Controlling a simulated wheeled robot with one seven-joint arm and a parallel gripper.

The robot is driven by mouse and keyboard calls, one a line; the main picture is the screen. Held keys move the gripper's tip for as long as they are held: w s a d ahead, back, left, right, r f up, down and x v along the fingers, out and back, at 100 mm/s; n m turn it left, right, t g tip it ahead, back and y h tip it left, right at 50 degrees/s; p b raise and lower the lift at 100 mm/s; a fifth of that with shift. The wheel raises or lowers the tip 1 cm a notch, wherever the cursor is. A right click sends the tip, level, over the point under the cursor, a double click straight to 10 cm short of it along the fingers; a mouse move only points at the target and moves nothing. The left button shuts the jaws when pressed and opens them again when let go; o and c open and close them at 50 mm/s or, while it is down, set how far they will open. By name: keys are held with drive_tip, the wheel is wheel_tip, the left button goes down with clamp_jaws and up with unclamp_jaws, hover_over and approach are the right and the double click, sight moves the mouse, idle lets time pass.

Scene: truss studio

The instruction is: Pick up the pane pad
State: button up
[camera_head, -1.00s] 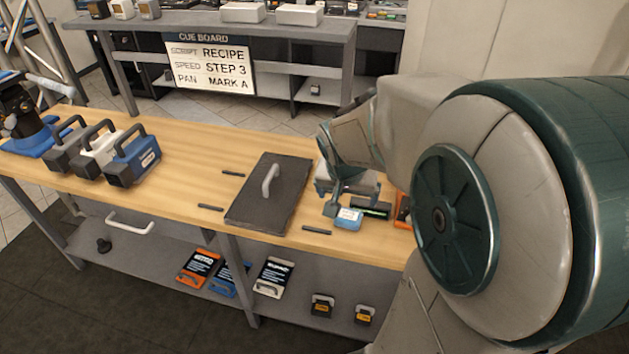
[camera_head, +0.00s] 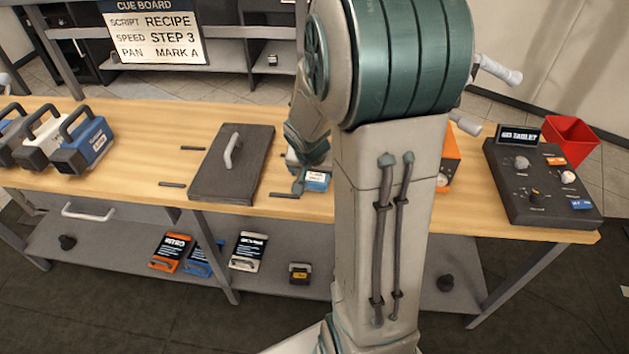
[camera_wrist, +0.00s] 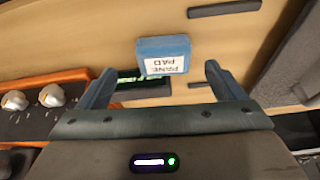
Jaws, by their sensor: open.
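The pane pad (camera_wrist: 163,53) is a small blue block with a white label reading PANE PAD, upside down in the wrist view. It lies on the wooden table, and in the head view the blue pad (camera_head: 317,180) shows just right of my gripper. My gripper (camera_wrist: 158,85) is open, with one finger to each side of the pad's position and the pad just beyond the fingertips. Nothing is between the fingers that I can see except the table and a dark device behind. In the head view my arm hides much of the gripper.
A dark board with a handle (camera_head: 218,176) lies left of the pad. An orange box (camera_head: 449,158) stands to the right, partly behind my arm. Thin dark strips (camera_head: 285,195) lie on the table. A control console (camera_head: 520,205) and red bin (camera_head: 567,140) are further right.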

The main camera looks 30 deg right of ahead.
sight(315, 177)
drive_tip(key=shift+w+x, duration=0.2)
drive_tip(key=shift+x, duration=0.95)
drive_tip(key=shift+w+x, duration=0.2)
drive_tip(key=shift+x, duration=0.9)
drive_tip(key=shift+r, duration=0.1)
drive_tip(key=c, duration=1.1)
drive_tip(key=shift+o, duration=0.2)
drive_tip(key=shift+a, duration=0.1)
drive_tip(key=shift+a+r, duration=0.15)
drive_tip(key=shift+r, duration=0.25)
drive_tip(key=r, duration=0.6)
drive_tip(key=shift+s+a+r, duration=0.15)
drive_tip(key=shift+a, duration=0.2)
drive_tip(key=s+a+b, duration=0.2)
drive_tip(key=a, duration=0.7)
drive_tip(key=s+a+b, duration=0.2)
drive_tip(key=s+a, duration=0.1)
drive_tip(key=a, duration=0.6)
drive_tip(key=shift+s, duration=0.25)
